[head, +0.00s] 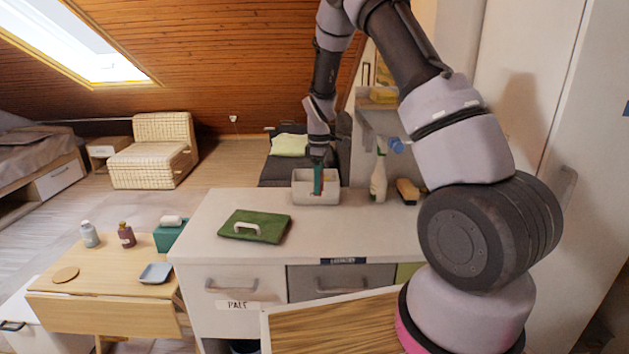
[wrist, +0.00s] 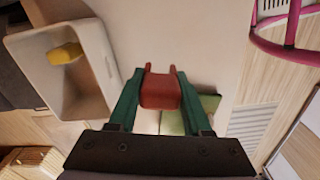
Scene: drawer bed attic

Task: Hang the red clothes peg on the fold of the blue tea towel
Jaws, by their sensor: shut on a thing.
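In the wrist view, my gripper (wrist: 160,82) is shut on the red clothes peg (wrist: 160,92), which sits between its two green fingers. The peg's two prongs point away from the palm. In the head view, my gripper (head: 318,182) points down at the white open box on the counter, and its fingers overlap the box in the picture. The peg is hardly visible there. I cannot make out a blue tea towel in either view.
The white box (head: 301,189) stands at the counter's back; the wrist view shows a yellow item (wrist: 66,53) inside it. A green board with a white handle (head: 252,226) lies to its left. A spray bottle (head: 378,180) and brush (head: 407,190) stand right. Bare counter (head: 340,235) lies in front.

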